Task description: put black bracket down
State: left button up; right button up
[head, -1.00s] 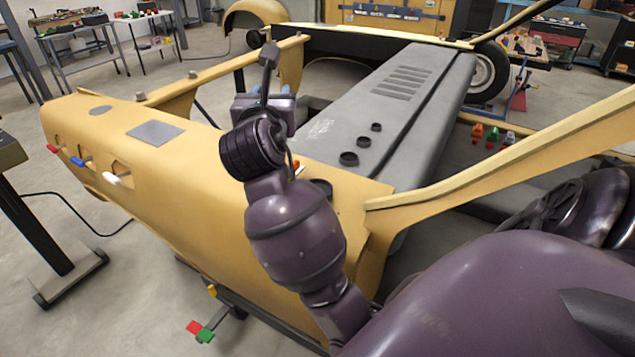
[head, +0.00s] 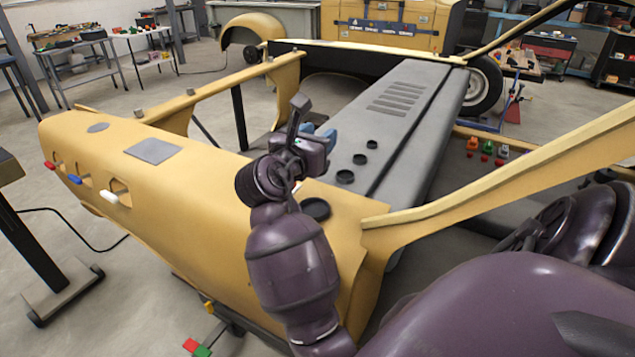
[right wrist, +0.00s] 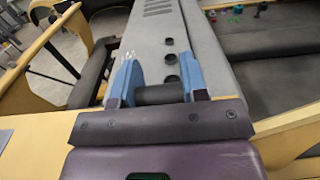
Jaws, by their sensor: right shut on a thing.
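The black bracket (right wrist: 160,94) shows in the right wrist view as a short dark bar between my right gripper's blue fingers. My right gripper (head: 318,135) is shut on it, in the air over the shell near the near end of the grey ridge (head: 400,120). In the head view the bracket cannot be made out apart from the dark gripper. My left gripper is not in view.
The yellow shell panel (head: 110,150) has a flat grey patch (head: 153,151) and coloured levers at its left end. Round black cups (head: 345,177) stand along the grey ridge. A yellow beam (head: 500,175) rises at right. Small coloured pieces (head: 474,144) lie beyond it.

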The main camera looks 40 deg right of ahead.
notch_tip(320, 180, down, 9)
jog(key=shift+r+b, duration=0.1)
jog(key=shift+b, duration=0.45)
jog(key=shift+f, duration=0.45)
jog(key=shift+f, duration=0.3)
jog(key=o, duration=1.1)
jog(key=shift+f, duration=0.1)
